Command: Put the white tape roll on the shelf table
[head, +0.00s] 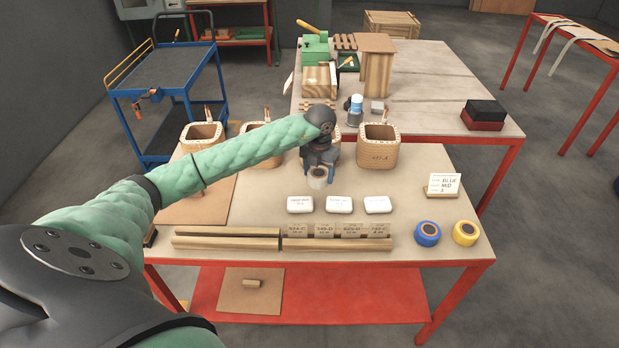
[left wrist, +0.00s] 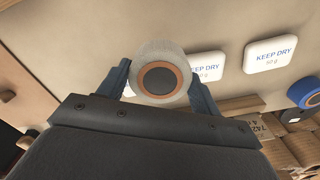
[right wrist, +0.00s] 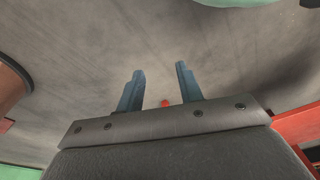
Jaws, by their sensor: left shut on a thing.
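The white tape roll (head: 318,178) with a brown core is between the fingers of my left gripper (head: 318,174), over the middle of the near table. It also shows in the left wrist view (left wrist: 140,84), where the fingers of the left gripper (left wrist: 160,85) touch it on both sides. My left gripper is shut on it. Whether the roll touches the table top is hard to tell. The near table (head: 420,195) has a red frame and a red lower shelf (head: 340,293). My right gripper (right wrist: 160,85) is open and empty, with grey floor beyond it; it is not in the head view.
White packets (head: 340,204) lie just in front. A blue tape roll (head: 427,233) and a yellow tape roll (head: 465,233) sit at the right corner.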

